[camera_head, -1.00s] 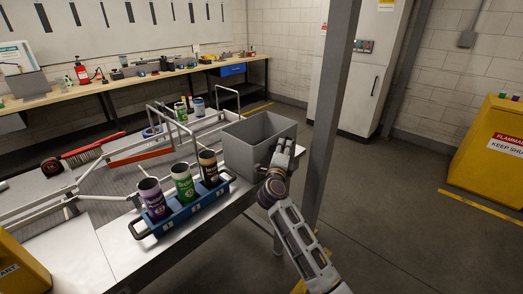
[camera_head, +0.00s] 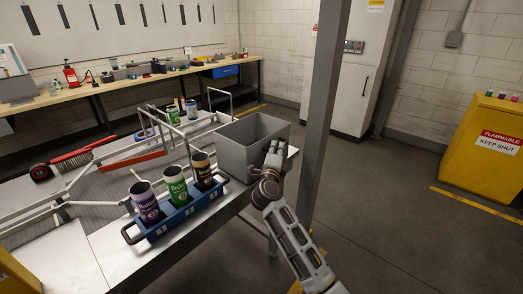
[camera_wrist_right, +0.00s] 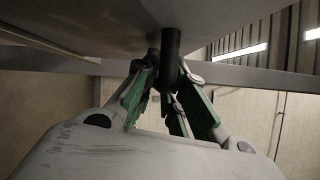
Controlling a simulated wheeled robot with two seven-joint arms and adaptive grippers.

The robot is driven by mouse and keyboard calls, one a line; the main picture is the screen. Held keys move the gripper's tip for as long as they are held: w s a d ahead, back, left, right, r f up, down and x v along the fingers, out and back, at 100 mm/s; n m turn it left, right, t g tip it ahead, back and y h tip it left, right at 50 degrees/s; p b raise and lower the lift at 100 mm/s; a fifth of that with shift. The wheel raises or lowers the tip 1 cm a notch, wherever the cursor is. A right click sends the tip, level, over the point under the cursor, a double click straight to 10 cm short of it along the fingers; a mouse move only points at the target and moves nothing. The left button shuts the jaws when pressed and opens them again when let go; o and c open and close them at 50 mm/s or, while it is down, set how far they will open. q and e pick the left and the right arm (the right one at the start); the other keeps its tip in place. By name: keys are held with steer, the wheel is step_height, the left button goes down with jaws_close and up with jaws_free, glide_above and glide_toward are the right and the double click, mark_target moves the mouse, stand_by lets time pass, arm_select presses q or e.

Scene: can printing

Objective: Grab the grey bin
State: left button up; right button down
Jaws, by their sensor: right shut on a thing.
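The grey bin (camera_head: 238,152) is an open-topped, box-shaped container at the right end of the metal table (camera_head: 103,240). It stands upright, just behind the blue can carrier. In the right wrist view the green-padded fingers (camera_wrist_right: 168,95) close around a dark upright piece below a large grey surface. The exact contact is partly hidden. My left gripper is not in view.
A blue carrier (camera_head: 180,218) with three cans stands at the table's front edge, close to the bin. Metal rails (camera_head: 85,185) and a brush (camera_head: 72,160) lie left. Open floor lies beyond.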

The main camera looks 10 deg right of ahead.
steer(key=shift+r, duration=0.1)
